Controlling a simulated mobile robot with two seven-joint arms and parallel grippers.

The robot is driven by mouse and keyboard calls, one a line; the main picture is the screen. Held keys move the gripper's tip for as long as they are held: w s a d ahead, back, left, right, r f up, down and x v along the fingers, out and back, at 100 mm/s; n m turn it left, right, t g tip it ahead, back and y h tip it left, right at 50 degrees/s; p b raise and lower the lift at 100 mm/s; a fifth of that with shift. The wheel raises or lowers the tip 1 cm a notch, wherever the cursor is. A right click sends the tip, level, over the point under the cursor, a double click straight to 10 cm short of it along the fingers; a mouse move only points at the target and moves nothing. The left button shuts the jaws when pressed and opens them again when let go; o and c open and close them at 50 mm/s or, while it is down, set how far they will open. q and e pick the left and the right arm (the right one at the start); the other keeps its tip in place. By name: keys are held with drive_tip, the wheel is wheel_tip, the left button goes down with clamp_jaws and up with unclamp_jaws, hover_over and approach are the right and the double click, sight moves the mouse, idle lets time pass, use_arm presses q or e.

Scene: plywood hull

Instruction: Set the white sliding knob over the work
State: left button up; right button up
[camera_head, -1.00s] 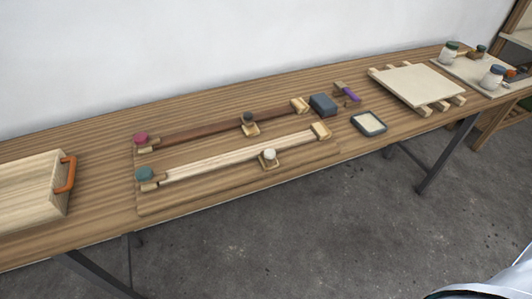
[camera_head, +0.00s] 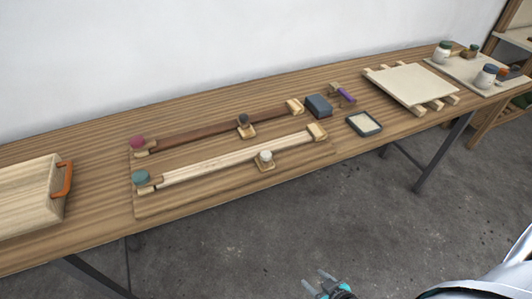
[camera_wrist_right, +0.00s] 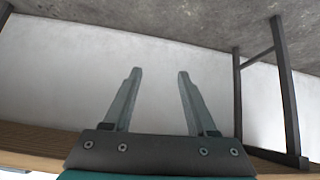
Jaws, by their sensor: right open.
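The white sliding knob (camera_head: 265,156) sits on a small wooden slider at the front edge of the pale wooden rail (camera_head: 220,159), right of the rail's middle. A teal round knob (camera_head: 141,177) is at that rail's left end. Behind it lies a darker rail (camera_head: 200,130) with a dark sliding knob (camera_head: 243,119) and a pink knob (camera_head: 137,141). My right gripper (camera_head: 327,280) is low at the bottom of the head view, in front of the bench and well away from the white knob. In the right wrist view its fingers (camera_wrist_right: 157,75) are apart with nothing between them. My left gripper is not in view.
The rails lie on a wooden board on the long bench (camera_head: 95,175). A wooden box with an orange handle (camera_head: 68,179) stands at left. A dark block (camera_head: 319,105), a shallow tray (camera_head: 378,130) and a slatted pale panel (camera_head: 410,84) are at right. Jars (camera_head: 486,77) stand farther right.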

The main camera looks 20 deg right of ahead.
drive_tip(key=shift+o, duration=0.4)
drive_tip(key=w+d+r+t, duration=0.1)
drive_tip(key=w+r+t, duration=0.3)
drive_tip(key=w+r, duration=0.3)
wheel_tip(320, 180, up, 4)
drive_tip(key=shift+w+d+y, duration=0.15)
drive_tip(key=shift+w+y, duration=0.1)
drive_tip(key=shift+y, duration=0.15)
drive_tip(key=n+t+y, duration=0.1)
drive_tip(key=t+y, duration=0.2)
drive_tip(key=t, duration=0.2)
approach(269, 158)
drive_tip(key=a+v, duration=0.1)
drive_tip(key=v, duration=0.3)
drive_tip(key=x, duration=0.5)
drive_tip(key=b+x, duration=0.1)
drive_tip(key=x, duration=0.4)
drive_tip(key=d+x, duration=0.1)
drive_tip(key=x, duration=0.4)
drive_tip(key=shift+w+f, duration=0.1)
drive_tip(key=shift+w, duration=0.15)
drive_tip(key=shift+c, duration=0.3)
clamp_jaws()
